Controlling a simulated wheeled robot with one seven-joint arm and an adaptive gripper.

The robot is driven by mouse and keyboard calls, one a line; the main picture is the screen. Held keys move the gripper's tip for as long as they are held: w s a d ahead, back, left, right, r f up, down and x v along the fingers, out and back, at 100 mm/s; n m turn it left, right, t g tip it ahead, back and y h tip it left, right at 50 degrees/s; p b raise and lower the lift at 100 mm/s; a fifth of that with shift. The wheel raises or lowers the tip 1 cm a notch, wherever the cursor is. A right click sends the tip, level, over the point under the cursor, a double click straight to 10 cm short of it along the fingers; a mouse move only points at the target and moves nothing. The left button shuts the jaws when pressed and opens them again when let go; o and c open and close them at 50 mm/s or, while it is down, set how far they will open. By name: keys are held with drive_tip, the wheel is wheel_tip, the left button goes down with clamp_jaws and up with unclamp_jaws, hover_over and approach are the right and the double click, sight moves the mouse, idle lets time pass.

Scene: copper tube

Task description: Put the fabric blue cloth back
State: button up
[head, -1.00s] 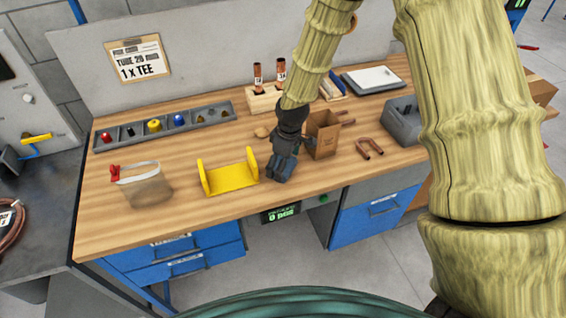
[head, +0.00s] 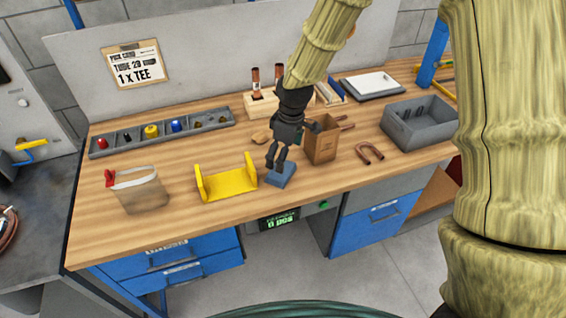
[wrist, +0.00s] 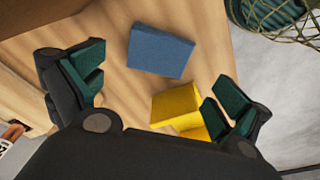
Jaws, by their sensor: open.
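The fabric blue cloth (head: 281,175) is a small flat blue piece lying on the wooden bench near its front edge, right of the yellow cradle. It also shows in the wrist view (wrist: 161,52), lying flat on the wood. My gripper (head: 278,162) is just above the cloth in the head view, its fingers hiding part of it. In the wrist view my gripper (wrist: 163,88) is open and empty, with fingers spread wide. There the cloth lies beyond the fingers, with clear wood around it.
The yellow cradle (head: 229,185) stands close on the left. A grey bin (head: 418,130), a parts tray (head: 160,134) and a clear pouch (head: 139,192) are farther off.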

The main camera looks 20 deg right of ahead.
drive_tip(key=shift+s+d+r+b, duration=0.1)
drive_tip(key=shift+r+b, duration=0.25)
drive_tip(key=shift+r, duration=0.95)
drive_tip(key=shift+s+d+r+b, duration=0.1)
drive_tip(key=shift+r+b, duration=0.2)
drive_tip(key=shift+r, duration=1)
drive_tip(key=shift+s, duration=0.1)
